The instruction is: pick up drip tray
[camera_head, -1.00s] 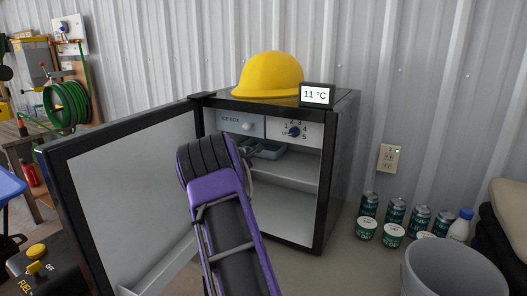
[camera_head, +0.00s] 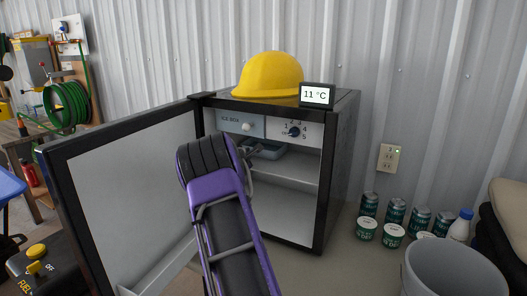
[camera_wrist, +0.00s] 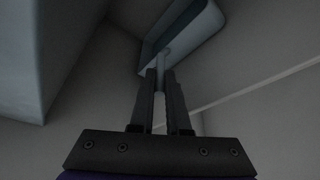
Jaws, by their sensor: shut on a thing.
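My arm reaches into the fridge from the front and hides part of the tray. In the wrist view the tray (camera_wrist: 196,30) is at the top, with its raised rim around a darker floor. My gripper (camera_wrist: 161,66) is shut on the near part of the tray. The exact contact is dim. In the head view my gripper (camera_head: 254,150) is small and partly hidden by my arm.
The fridge door (camera_head: 130,190) stands open at the left. The ice box (camera_head: 240,123) is close above the tray, and a shelf (camera_head: 292,170) is below. A yellow hard hat (camera_head: 268,76) and a temperature display (camera_head: 317,95) sit on top. Cans and a grey bin (camera_head: 452,272) stand right.

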